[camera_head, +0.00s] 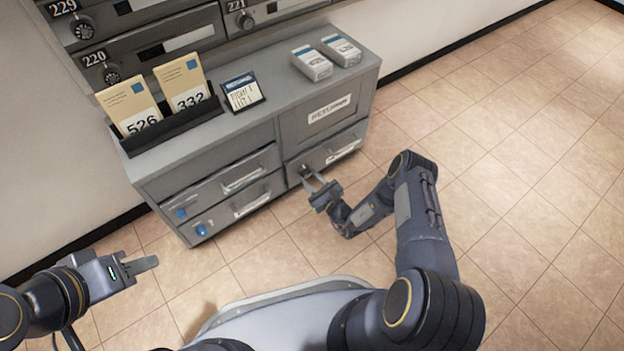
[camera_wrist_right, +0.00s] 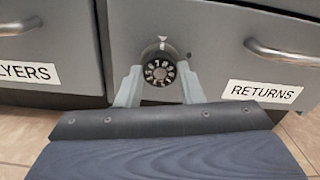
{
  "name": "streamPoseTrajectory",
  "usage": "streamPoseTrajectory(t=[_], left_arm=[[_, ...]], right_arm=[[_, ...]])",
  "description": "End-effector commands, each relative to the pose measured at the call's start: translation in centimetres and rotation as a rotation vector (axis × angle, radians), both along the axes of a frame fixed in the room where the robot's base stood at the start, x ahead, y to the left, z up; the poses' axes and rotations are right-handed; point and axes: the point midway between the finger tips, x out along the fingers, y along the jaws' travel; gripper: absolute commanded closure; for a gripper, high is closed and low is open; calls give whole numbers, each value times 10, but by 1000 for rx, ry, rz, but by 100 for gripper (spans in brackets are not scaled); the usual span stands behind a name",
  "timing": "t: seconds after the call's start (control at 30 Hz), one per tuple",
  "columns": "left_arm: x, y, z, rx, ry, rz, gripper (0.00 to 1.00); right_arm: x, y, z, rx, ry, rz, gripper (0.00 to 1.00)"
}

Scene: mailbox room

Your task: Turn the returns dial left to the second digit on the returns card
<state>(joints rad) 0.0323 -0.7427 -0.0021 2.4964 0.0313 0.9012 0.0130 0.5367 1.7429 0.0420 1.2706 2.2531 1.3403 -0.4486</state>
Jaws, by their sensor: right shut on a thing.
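The returns dial (camera_wrist_right: 159,71) is a small black round dial with white digits on the grey returns drawer (camera_wrist_right: 214,72), below a light pointer mark. My right gripper (camera_wrist_right: 158,88) is shut on the dial, one finger on each side of it. In the head view my right gripper (camera_head: 311,180) reaches the drawer front and hides most of the dial. The returns card (camera_head: 243,91) stands on the cabinet top with handwritten lines too small to read surely. My left gripper (camera_head: 148,263) is over the floor at the lower left, away from the cabinet; its fingers look close together.
The grey cabinet (camera_head: 200,144) has several drawers with bar handles. A black holder (camera_head: 172,125) with envelopes marked 526 and 332 and two small boxes (camera_head: 312,64) stand on top. Numbered mailboxes (camera_head: 150,45) are behind. The tiled floor (camera_head: 500,130) at right is clear.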

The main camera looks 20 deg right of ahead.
Motion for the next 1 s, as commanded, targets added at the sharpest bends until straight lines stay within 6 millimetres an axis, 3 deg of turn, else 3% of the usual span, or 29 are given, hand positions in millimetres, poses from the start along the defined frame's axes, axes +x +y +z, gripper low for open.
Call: streamPoseTrajectory(t=[1.0], left_arm=[[0,0,42,0,0,0,64]], right_arm=[[-1,0,2,-910,-328,-3,89]])
